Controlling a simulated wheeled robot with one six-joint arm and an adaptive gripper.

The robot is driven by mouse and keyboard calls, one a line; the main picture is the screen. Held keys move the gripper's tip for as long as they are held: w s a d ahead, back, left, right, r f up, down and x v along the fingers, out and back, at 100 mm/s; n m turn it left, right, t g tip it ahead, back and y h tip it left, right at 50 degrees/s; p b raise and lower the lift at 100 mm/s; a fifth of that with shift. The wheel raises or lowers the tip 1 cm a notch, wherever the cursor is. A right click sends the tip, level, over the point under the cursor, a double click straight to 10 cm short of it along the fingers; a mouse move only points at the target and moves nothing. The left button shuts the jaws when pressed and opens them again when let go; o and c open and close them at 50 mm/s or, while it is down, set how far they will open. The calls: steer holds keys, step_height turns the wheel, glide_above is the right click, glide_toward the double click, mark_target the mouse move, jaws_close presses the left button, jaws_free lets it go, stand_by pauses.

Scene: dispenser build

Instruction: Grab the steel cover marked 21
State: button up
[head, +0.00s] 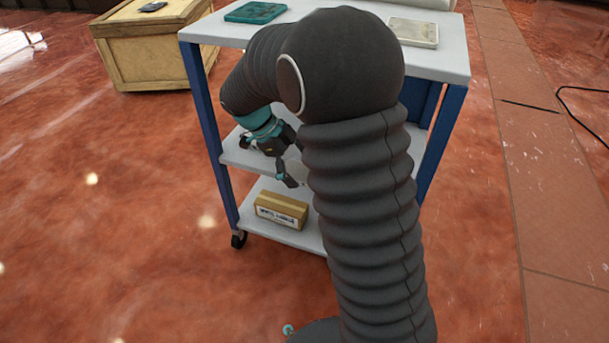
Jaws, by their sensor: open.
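My gripper (272,158) hangs below my bent arm, at the middle shelf of the blue and white cart. It is open, and I see nothing held in it. A pale grey, rounded piece (298,171) shows beside its lower finger, mostly hidden behind my arm. It may be a steel cover, but no number is readable on it. I cannot tell whether the finger touches it. No marking 21 is legible anywhere in view.
The cart top (452,62) holds a teal tray (256,12) and a pale metallic tray (414,32). A labelled cardboard box (281,210) sits on the bottom shelf. A wooden crate (150,50) stands left of the cart. A black cable (575,105) lies right. Floor at left is clear.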

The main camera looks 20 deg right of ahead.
steer(key=shift+d+f, duration=0.15)
steer(key=shift+f, duration=0.05)
steer(key=c, duration=1.3)
steer(key=shift+r, duration=0.1)
